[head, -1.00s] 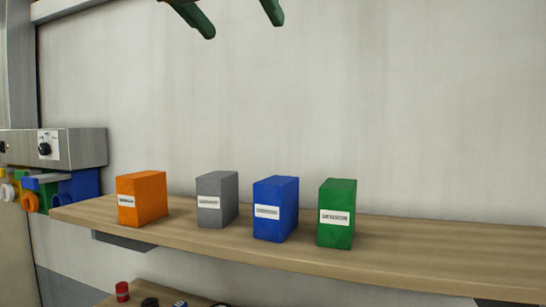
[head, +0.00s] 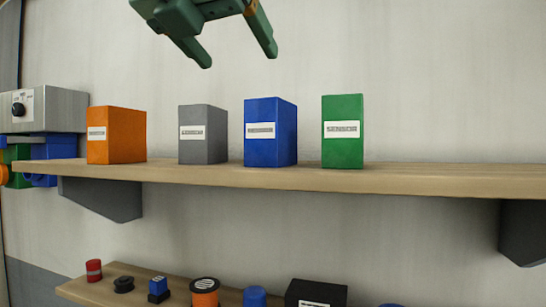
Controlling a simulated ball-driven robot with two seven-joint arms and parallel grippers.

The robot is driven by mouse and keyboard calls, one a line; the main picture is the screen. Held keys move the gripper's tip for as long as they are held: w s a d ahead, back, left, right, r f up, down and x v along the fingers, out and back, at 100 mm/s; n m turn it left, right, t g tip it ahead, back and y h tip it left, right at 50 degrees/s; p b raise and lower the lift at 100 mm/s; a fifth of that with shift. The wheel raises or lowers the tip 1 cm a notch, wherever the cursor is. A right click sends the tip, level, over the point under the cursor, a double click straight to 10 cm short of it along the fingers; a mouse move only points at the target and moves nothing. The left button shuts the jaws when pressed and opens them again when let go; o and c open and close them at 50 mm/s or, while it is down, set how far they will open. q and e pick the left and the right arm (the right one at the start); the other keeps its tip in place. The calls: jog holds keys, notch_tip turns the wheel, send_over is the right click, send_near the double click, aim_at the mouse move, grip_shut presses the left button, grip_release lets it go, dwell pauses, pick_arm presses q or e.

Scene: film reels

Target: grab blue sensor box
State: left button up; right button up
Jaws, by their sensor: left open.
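The blue sensor box (head: 270,133) stands upright on the upper wooden shelf (head: 400,180), with a pale label on its front. It is between a grey box (head: 203,134) on its left and a green box (head: 342,132) on its right. My left gripper (head: 240,62) is above the shelf near the top of the view. Its two green fingers are spread apart, empty, and higher than the blue box without touching it. My right gripper is not seen.
An orange box (head: 117,135) stands at the shelf's left end. A grey metal unit with a black knob (head: 19,109) is on the wall at far left. A lower shelf (head: 78,289) holds several small items, including a red cylinder (head: 94,270). The upper shelf's right part is bare.

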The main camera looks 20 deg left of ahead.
aim_at(272, 111)
pick_arm(q)
jog(key=p+x, duration=0.2)
jog(key=x, duration=1)
jog(key=p+x, duration=0.1)
jog(key=x, duration=0.1)
jog(key=p+x, duration=0.1)
jog(key=x, duration=0.1)
jog(key=shift+w+a+f, duration=0.1)
jog(key=shift+w+a, duration=0.15)
jog(key=shift+s, duration=0.2)
jog(key=shift+c, duration=0.9)
jog(key=c, duration=1)
